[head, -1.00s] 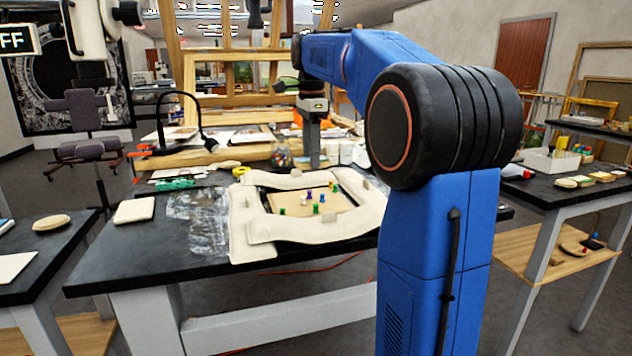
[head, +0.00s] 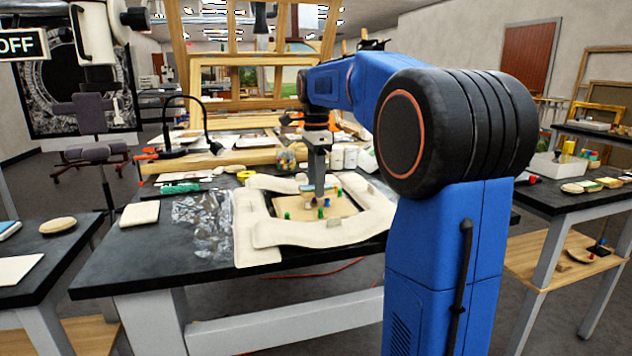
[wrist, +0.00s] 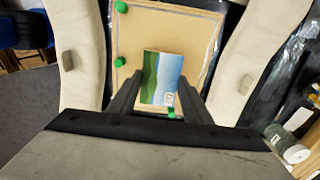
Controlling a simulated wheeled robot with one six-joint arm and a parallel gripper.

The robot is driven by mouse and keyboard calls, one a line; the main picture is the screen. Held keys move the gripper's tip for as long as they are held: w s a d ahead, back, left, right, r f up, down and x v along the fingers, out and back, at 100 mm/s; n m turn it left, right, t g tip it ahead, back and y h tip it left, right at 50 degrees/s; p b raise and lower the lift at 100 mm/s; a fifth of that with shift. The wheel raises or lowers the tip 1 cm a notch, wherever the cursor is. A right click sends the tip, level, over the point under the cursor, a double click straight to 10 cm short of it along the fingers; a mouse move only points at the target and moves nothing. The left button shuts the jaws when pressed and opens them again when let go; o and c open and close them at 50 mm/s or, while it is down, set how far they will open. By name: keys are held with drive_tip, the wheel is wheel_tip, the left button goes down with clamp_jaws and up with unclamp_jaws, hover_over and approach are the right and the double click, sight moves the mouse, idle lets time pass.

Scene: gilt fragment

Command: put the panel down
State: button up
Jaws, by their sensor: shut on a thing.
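A small painted panel (wrist: 163,78), green on one side and blue and white on the other, shows between my fingers in the wrist view. My gripper (wrist: 160,85) is shut on it. Below lies a tan board (wrist: 133,28) with colored pins, some of them green. In the head view my gripper (head: 319,192) points down over this board (head: 340,207), low among the pins. I cannot tell whether the panel touches the board.
Cream padded strips (head: 310,232) frame the board on the black table (head: 160,250). Clear plastic film (head: 203,222) and a white pad (head: 139,213) lie to the left. Jars (head: 337,158) and a lamp (head: 180,125) stand behind. Upright pins stand close around my gripper.

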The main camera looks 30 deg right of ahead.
drive_tip(key=shift+f, duration=0.5)
drive_tip(key=o, duration=1)
drive_tip(key=shift+o, duration=0.2)
drive_tip(key=shift+r, duration=0.1)
wheel_tip(320, 180, up, 13)
